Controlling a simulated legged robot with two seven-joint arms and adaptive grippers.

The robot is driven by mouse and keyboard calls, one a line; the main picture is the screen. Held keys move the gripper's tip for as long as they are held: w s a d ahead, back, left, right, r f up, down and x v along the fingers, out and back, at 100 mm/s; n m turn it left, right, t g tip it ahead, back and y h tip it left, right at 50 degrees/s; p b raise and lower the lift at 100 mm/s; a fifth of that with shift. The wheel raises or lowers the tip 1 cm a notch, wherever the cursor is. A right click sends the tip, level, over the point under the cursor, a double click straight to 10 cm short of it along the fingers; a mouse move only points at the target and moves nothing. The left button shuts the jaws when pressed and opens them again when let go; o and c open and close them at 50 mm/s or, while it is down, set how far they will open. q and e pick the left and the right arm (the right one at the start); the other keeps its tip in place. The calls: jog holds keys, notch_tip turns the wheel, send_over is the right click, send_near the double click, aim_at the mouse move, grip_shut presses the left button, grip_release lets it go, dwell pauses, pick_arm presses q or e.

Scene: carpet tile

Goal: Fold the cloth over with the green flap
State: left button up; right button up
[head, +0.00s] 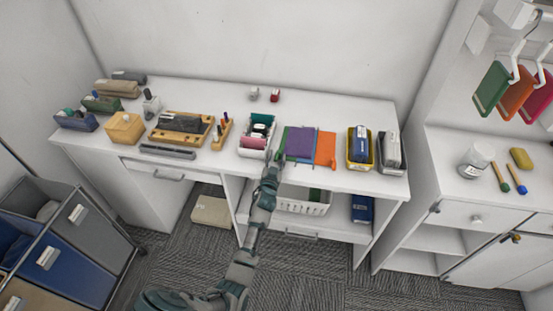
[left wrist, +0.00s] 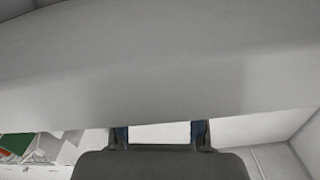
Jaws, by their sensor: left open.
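The cloth (head: 301,142) lies flat on the white worktop, right of the middle. Most of it is purple; an orange part (head: 325,149) shows along its right side and a narrow green flap (head: 281,143) along its left side. My left gripper (head: 274,157) is at the worktop's front edge, by the cloth's near left corner. I cannot tell whether it touches the cloth. In the left wrist view its two fingers (left wrist: 160,135) stand apart with nothing between them. The cloth cannot be made out there. My right gripper is not in view.
A white basket of rolls (head: 257,135) stands just left of the cloth. A yellow bin (head: 359,163) and a grey bin (head: 392,167) stand to its right. A white wire basket (head: 303,207) sits on the shelf below. The worktop behind the cloth is mostly clear.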

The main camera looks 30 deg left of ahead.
pick_arm(q)
grip_shut()
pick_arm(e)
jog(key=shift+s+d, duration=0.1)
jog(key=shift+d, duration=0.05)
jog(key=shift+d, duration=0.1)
